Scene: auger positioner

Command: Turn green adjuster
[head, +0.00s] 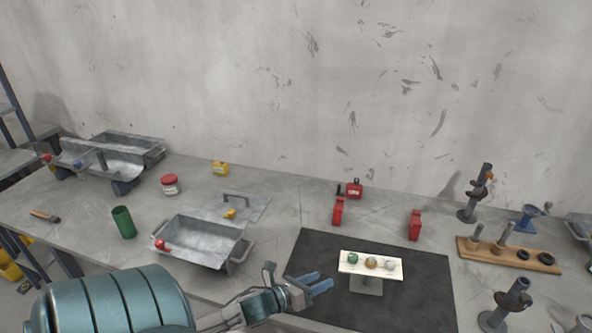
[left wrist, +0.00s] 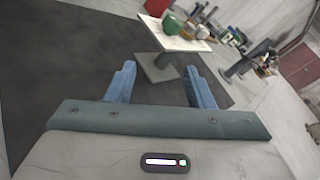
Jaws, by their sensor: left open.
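The green adjuster (head: 353,258) is a small round knob at the left end of a white plate (head: 347,268) on a grey pedestal. An orange knob (head: 371,263) and a pale knob (head: 390,265) sit to its right on the same plate. My left gripper (head: 318,284) is left of the pedestal, its blue fingers apart and empty, pointing towards it. In the left wrist view, the gripper (left wrist: 155,85) shows open with the pedestal beyond the fingertips. The green adjuster (left wrist: 173,27) is near the top there, apart from the fingers. My right gripper is not in view.
The pedestal stands on a black mat (head: 425,295). Red blocks (head: 338,211) (head: 415,225) stand behind it. A metal tray (head: 200,242) and a green cup (head: 123,222) are to the left. A wooden rack (head: 510,256) and dark posts are to the right.

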